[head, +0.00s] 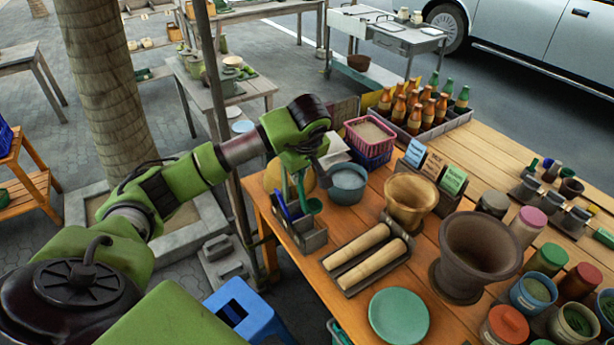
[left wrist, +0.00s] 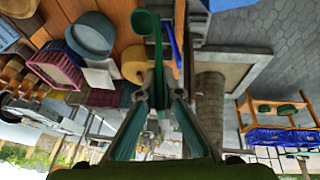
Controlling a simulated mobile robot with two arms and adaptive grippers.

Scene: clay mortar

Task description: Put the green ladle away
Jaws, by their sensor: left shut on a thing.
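The green ladle (head: 313,205) hangs from my left gripper (head: 303,168) with its bowl low. In the left wrist view the ladle's bowl (left wrist: 146,22) is farthest from the gripper, and its handle runs between the fingertips (left wrist: 158,98), which are shut on it. A grey caddy (head: 313,239) with blue utensils (head: 287,206) stands at the table's near left corner. The ladle's bowl shows over the caddy's upper part; I cannot tell whether it is above or inside it. A blue utensil (left wrist: 173,45) lies close beside the ladle. My right gripper is not in view.
A blue-grey bowl (head: 347,184) stands just right of the ladle. Two rolling pins on a tray (head: 349,292), a clay mortar (head: 478,250) and a green plate (head: 398,315) are nearby on the table. A thin dark post (head: 226,130) rises beside my left arm.

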